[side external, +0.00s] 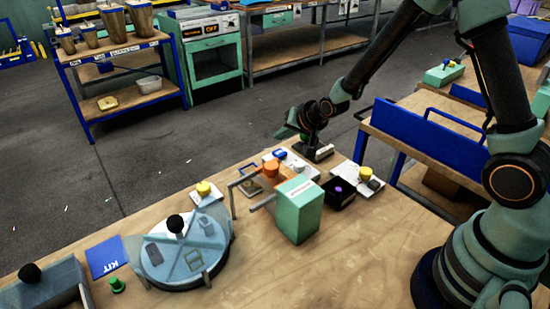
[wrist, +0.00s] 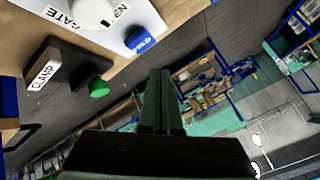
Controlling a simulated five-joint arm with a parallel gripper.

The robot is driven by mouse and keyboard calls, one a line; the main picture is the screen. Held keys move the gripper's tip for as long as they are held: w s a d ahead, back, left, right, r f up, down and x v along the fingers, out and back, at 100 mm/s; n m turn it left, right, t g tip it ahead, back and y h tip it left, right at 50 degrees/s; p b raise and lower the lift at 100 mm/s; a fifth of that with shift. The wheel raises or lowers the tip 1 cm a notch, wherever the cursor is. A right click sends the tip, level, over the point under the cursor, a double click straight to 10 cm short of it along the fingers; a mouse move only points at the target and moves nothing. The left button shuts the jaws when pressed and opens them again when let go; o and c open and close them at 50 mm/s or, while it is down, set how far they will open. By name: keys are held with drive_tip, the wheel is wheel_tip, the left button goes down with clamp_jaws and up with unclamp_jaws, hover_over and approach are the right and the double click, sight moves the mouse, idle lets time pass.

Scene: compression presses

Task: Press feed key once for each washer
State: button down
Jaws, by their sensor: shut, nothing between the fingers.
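My gripper (side external: 284,132) is shut and empty, above the table's far edge. Its closed fingers point up the middle of the wrist view (wrist: 160,78). A blue key (wrist: 139,40) with white lettering, hard to read, is up and left of the fingertips there, apart from them. A small blue key (side external: 280,153) also shows on a pale panel just below my gripper in the side view. I cannot make out any washers.
A green box (side external: 299,210), a black tray with a purple piece (side external: 345,201) and a round grey fixture (side external: 180,272) with a black knob stand on the table. A blue KIT card (side external: 106,256) lies at left. The front middle of the table is clear.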

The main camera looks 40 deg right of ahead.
sight(276, 151)
drive_tip(key=shift+f, duration=1.25)
drive_tip(key=shift+f, duration=0.1)
idle(1.1)
drive_tip(key=shift+a+f, duration=0.1)
drive_tip(key=shift+f, duration=0.25)
drive_tip(key=shift+f, duration=0.55)
idle(0.6)
drive_tip(key=shift+r, duration=0.95)
drive_tip(key=shift+r, duration=0.1)
drive_tip(key=shift+r, duration=2.4)
idle(0.6)
